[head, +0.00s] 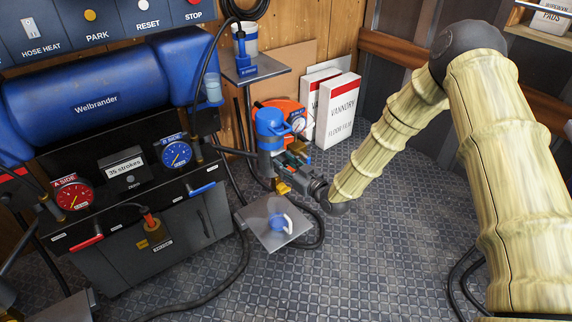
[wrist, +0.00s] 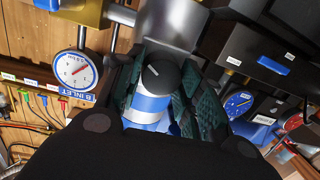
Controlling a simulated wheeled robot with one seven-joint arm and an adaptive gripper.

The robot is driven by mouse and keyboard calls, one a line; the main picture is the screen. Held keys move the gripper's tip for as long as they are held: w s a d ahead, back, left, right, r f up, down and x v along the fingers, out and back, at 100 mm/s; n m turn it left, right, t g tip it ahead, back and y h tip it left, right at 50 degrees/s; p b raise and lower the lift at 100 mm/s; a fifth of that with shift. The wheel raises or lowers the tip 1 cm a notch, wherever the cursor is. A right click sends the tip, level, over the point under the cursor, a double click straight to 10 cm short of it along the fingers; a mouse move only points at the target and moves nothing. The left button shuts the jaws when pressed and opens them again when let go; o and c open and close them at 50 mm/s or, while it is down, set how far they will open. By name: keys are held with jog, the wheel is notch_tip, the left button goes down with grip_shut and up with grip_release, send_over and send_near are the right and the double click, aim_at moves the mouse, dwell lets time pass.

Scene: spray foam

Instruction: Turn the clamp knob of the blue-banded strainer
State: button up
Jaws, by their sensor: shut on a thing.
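The blue-banded strainer (head: 268,122) stands upright behind the machine's right side in the head view. In the wrist view its blue band (wrist: 150,104) and white body show between my fingers. A dark rounded piece (wrist: 160,76), seemingly the clamp knob, sits between the green finger pads. My gripper (wrist: 160,85) is shut on it, though the exact contact is partly hidden. In the head view my gripper (head: 285,172) reaches the strainer's lower part from the right, and its fingertips are hard to make out.
A gauge (wrist: 76,69) and a "B INLET" label (wrist: 76,95) are beside the gripper. The blue Welbrander machine (head: 95,100) stands left. A small plate (head: 268,228) with a blue-and-white piece is below. White boxes (head: 337,110) stand behind. Hoses cross the floor; open floor lies front right.

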jog(key=shift+d, duration=0.1)
jog(key=o, duration=1)
jog(key=v, duration=1.1)
jog(key=shift+s+d, duration=0.25)
jog(key=shift+s, duration=0.1)
